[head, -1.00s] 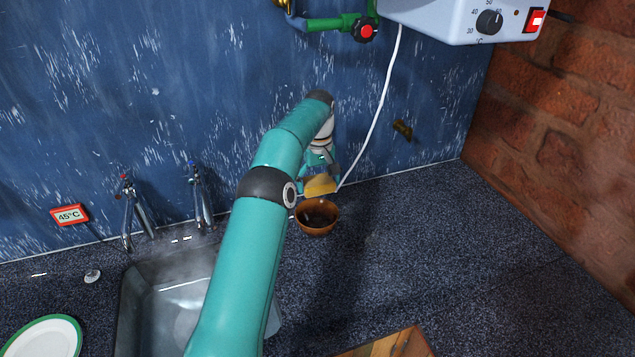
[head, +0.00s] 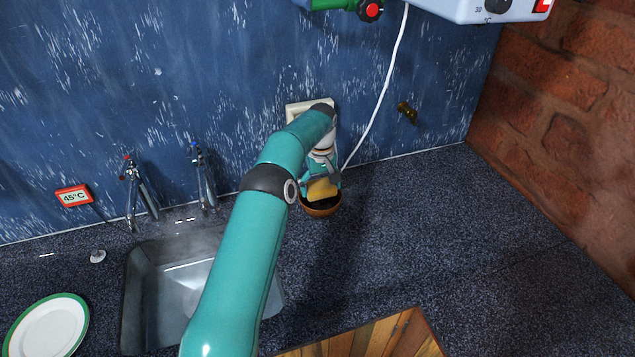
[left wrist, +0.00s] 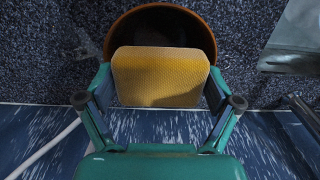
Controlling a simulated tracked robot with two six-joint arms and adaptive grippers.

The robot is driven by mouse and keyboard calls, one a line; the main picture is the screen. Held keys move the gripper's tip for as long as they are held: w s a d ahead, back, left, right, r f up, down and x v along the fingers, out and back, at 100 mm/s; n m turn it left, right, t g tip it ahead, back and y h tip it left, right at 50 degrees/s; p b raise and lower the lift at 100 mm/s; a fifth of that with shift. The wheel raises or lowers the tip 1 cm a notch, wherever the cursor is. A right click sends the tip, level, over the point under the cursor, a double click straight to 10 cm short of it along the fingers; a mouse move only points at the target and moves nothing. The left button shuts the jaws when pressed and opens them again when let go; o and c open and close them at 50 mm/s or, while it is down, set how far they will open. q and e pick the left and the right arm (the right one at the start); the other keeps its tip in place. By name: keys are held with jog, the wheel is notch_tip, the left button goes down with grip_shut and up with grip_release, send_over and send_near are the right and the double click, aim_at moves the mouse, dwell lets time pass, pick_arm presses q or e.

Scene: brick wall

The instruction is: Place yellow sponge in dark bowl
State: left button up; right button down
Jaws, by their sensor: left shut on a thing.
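The yellow sponge (head: 322,189) is held between the fingers of my left gripper (head: 322,182). In the left wrist view the sponge (left wrist: 160,77) fills the space between the two fingers (left wrist: 160,95). The bowl (head: 321,208) has a brown-orange rim and a dark inside and stands on the counter. In the head view the sponge overlaps the bowl's opening. In the left wrist view the sponge covers the near part of the bowl (left wrist: 160,11), and whether it touches the bowl cannot be told. My right gripper is not in view.
A steel sink (head: 165,290) with two taps (head: 137,190) lies to the left. A green-rimmed plate (head: 48,328) is at the lower left. A wooden board (head: 375,340) is at the bottom. A white cable (head: 380,100) hangs by the wall. The counter right of the bowl is clear.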

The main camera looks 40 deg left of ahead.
aim_at(321, 186)
pick_arm(q)
jog(key=shift+f, duration=0.1)
jog(key=o, duration=0.7)
notch_tip(321, 186, up, 6)
jog(key=shift+r, duration=0.5)
dwell(0.6)
